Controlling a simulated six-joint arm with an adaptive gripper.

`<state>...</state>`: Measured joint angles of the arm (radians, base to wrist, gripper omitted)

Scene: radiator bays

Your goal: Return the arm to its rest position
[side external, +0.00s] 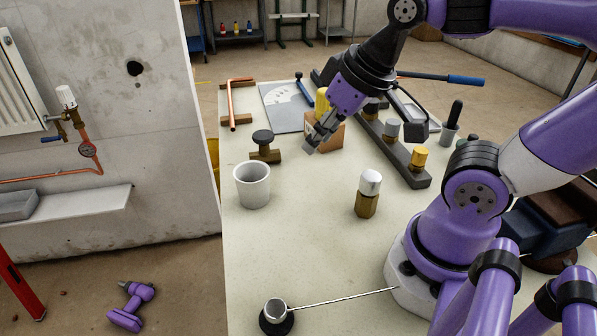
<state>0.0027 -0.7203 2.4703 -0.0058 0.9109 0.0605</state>
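My arm reaches out over the workbench (310,240) from its base at the right. My gripper (312,147) hangs tilted, pointing down and left, at the back middle of the bench. It is in front of a wooden block (336,139) and a yellow-topped item (322,101), which it partly hides. I cannot tell whether it touches the block. I see nothing clearly held, and the fingers are too small to tell open from shut.
A white cup (252,186), a valve fitting (264,147) and a silver-capped brass part (368,193) stand on the bench. A dark rack (405,167) holds several capped parts. A round stand (276,314) with a thin rod is at the front. The wall with radiator (18,85) is left.

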